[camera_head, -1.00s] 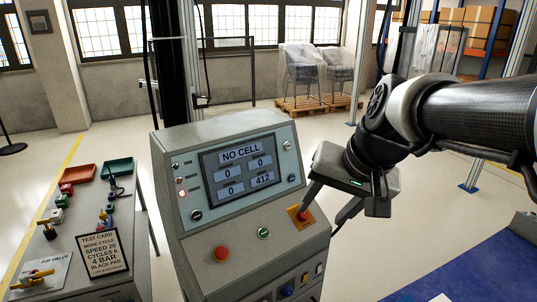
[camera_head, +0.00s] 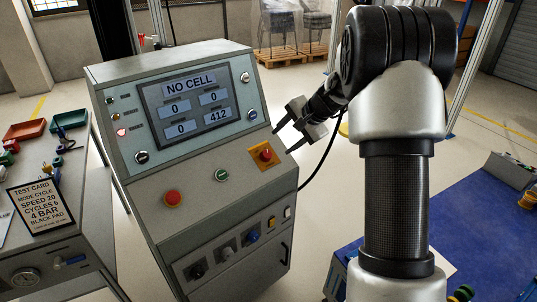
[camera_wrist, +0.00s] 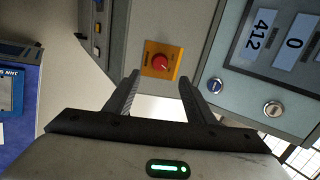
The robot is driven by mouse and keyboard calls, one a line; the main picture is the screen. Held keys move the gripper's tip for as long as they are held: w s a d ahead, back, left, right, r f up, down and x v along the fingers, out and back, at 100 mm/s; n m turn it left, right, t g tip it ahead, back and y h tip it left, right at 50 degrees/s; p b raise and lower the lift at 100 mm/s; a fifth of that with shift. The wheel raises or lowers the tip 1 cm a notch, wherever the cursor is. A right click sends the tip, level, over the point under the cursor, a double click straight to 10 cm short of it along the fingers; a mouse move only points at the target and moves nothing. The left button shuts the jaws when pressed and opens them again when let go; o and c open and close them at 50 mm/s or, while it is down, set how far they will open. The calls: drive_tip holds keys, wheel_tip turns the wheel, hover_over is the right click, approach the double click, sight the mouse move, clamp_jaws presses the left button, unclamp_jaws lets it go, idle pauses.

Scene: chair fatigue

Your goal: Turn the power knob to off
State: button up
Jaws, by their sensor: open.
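The red knob (camera_head: 266,154) sits on a square yellow-orange plate at the right of the grey control console (camera_head: 225,185). The knob also shows in the wrist view (camera_wrist: 160,62), between and beyond the fingertips. I take this to be the power knob; no label on it is readable. My gripper (camera_head: 284,140) is open and empty, just right of the plate in the head view. Its two fingers (camera_wrist: 160,80) point toward the knob in the wrist view and appear apart from it. The console screen (camera_head: 196,105) reads "NO CELL" and 412.
A red button (camera_head: 173,198) and a green button (camera_head: 221,175) lie left of the knob. Several small knobs sit on the lower panel. A side bench with a test card (camera_head: 37,204) stands left. A blue surface (camera_head: 465,225) lies right.

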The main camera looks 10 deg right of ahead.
sight(267, 154)
drive_tip(key=x, duration=1.2)
drive_tip(key=shift+b, duration=0.4)
drive_tip(key=shift+d, duration=0.1)
drive_tip(key=shift+c, duration=0.3)
drive_tip(key=c, duration=1)
